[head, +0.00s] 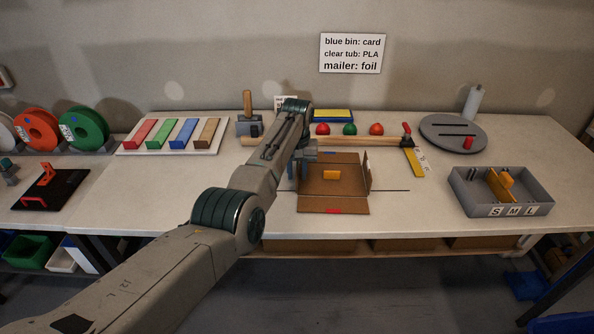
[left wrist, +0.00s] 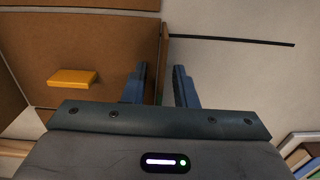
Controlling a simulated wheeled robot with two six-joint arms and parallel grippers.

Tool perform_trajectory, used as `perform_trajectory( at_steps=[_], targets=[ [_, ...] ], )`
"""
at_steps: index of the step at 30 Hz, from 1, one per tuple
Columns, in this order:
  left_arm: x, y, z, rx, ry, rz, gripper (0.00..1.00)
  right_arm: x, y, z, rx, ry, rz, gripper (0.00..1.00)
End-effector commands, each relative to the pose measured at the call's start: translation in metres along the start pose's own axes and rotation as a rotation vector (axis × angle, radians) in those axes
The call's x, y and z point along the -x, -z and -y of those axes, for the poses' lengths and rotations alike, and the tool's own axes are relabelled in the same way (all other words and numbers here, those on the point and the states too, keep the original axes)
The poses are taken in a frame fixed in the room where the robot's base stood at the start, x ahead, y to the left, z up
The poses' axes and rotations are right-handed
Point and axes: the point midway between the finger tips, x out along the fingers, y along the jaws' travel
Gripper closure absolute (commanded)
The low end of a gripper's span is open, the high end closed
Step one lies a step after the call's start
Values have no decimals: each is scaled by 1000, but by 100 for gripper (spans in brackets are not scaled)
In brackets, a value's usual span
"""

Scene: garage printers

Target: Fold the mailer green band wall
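The brown cardboard mailer (head: 348,196) lies open on the table, with a small yellow block (head: 331,175) on its floor. The block also shows in the left wrist view (left wrist: 73,77). A red band (head: 334,211) marks the front flap, which lies flat. The right wall (head: 368,173) stands up. My left gripper (head: 298,172) is at that left side. In the left wrist view its fingers (left wrist: 159,85) are apart, with a cardboard wall edge (left wrist: 164,50) between them. My right gripper is out of view.
A grey tray marked S, M, L (head: 465,198) stands right. Colored bars on a white board (head: 213,146) lie left. The table between mailer and tray is mostly clear.

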Motion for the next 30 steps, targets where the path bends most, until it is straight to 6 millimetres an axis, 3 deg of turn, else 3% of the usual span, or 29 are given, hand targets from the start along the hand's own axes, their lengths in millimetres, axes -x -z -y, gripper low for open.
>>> perform_trajectory(
  at_steps=[6,10,11,20,30],
  targets=[
    [0,0,0,0,0,0,75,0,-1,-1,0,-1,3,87],
    [0,0,0,0,0,0,98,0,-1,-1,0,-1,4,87],
    [0,0,0,0,0,0,100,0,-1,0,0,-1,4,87],
    [1,0,2,1,-13,0,100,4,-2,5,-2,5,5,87],
    [4,0,11,5,-183,1,100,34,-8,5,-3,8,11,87]
  ],
)
